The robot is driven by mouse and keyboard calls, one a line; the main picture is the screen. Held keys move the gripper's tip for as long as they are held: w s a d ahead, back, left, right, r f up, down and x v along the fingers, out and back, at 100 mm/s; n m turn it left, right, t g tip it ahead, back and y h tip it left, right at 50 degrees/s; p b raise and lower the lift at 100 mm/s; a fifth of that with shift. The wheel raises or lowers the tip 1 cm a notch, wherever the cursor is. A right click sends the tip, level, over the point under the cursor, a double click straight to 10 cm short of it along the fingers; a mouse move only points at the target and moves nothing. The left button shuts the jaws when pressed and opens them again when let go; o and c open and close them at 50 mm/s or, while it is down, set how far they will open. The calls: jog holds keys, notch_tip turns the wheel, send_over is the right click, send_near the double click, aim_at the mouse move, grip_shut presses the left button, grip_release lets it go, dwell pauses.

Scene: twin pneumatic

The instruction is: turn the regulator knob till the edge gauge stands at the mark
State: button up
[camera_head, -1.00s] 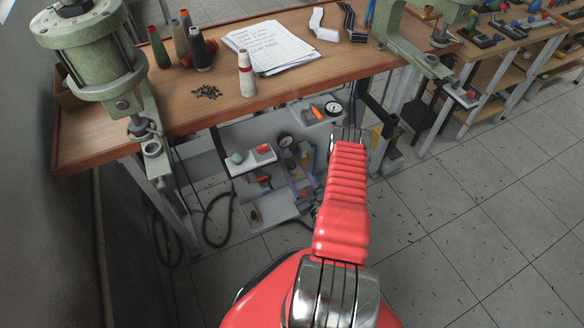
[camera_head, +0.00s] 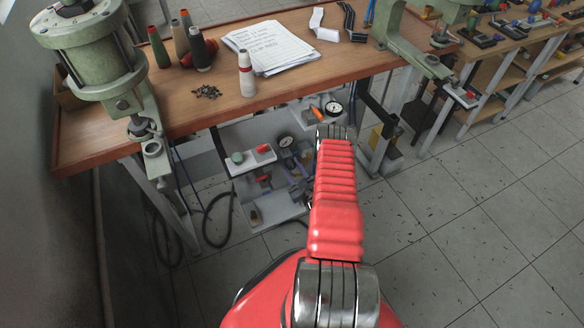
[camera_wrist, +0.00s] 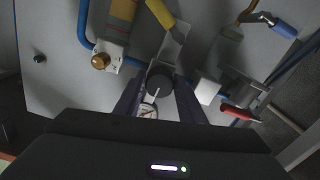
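In the wrist view a dark round knob (camera_wrist: 160,76) sits between the two purple-grey fingers of my gripper (camera_wrist: 160,84). The fingers stand apart, one on each side of it, and I cannot tell whether they touch it. A small white-faced gauge (camera_wrist: 148,111) shows just below the knob, between the fingers; its reading is too small to make out. In the head view one round gauge (camera_head: 333,108) is at the panel's upper right edge and another gauge (camera_head: 286,141) is further left. My red arm hides my gripper there.
A brass knob (camera_wrist: 101,61), a yellow-handled part (camera_wrist: 160,13), a blue lever (camera_wrist: 284,29) and a red lever (camera_wrist: 236,112) are nearby on the grey panel (camera_wrist: 55,85). The wooden bench top (camera_head: 215,105) overhangs the panel. Open floor lies to the right.

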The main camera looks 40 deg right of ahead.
jog(key=c, duration=0.6)
jog(key=shift+c, duration=0.2)
jog(key=shift+m, duration=0.4)
jog(key=m, duration=0.2)
jog(key=shift+m, duration=0.3)
jog(key=m, duration=0.3)
jog(key=shift+m, duration=0.4)
jog(key=m, duration=0.5)
jog(key=shift+f, duration=0.1)
jog(key=m, duration=0.5)
jog(key=shift+s+d, duration=0.1)
jog(key=shift+f+m, duration=0.1)
jog(key=shift+m, duration=0.3)
